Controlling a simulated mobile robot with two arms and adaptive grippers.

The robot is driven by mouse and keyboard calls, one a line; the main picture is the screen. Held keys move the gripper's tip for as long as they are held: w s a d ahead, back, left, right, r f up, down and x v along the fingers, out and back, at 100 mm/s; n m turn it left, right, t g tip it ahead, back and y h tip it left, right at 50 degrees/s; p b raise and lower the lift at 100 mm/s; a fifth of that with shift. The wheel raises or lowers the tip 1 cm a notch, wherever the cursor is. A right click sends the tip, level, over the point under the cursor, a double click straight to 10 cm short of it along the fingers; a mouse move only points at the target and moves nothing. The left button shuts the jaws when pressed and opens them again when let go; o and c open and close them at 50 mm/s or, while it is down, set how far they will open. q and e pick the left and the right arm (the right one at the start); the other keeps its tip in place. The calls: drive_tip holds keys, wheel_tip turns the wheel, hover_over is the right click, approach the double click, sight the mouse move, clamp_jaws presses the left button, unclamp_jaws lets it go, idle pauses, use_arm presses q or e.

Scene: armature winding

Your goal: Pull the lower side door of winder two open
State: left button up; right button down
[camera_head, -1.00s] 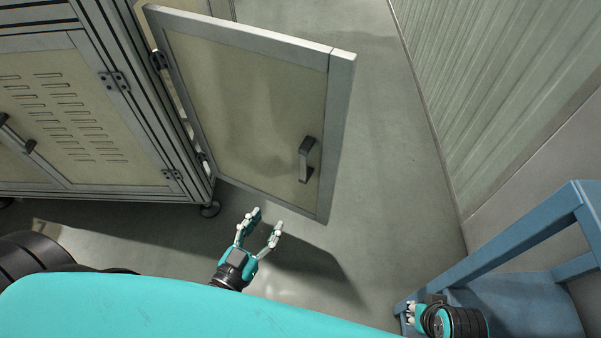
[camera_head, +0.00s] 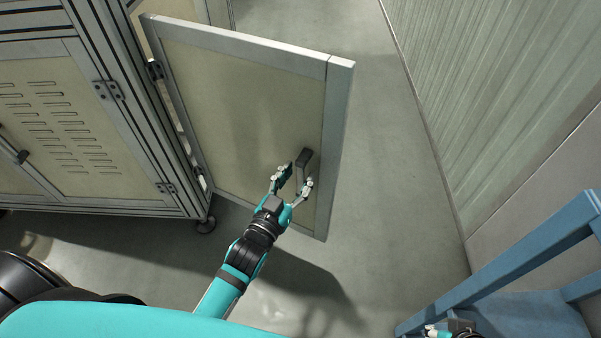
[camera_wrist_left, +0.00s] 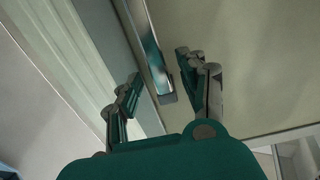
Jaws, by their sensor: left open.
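The lower side door (camera_head: 240,105) is a beige panel in a grey frame, standing swung out from the cabinet (camera_head: 90,120) on its left-edge hinges. Its dark bar handle (camera_head: 303,160) is near the free right edge. My left gripper (camera_head: 296,176) is open at the handle's lower end. In the left wrist view the handle (camera_wrist_left: 150,50) shows between the two spread fingers (camera_wrist_left: 158,75), with gaps on both sides; I see no clear contact. My right gripper (camera_head: 434,330) is at the bottom edge, partly cut off, and its fingers are unclear.
A blue metal frame (camera_head: 530,245) stands at the lower right, near my right gripper. A ribbed wall (camera_head: 500,90) runs along the right. Bare grey floor (camera_head: 395,160) lies between the door and the wall. The cabinet's vented front panel is at the left.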

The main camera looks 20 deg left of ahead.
use_arm(q)
drive_tip(key=shift+w+d, duration=0.2)
drive_tip(key=shift+w, duration=0.85)
clamp_jaws()
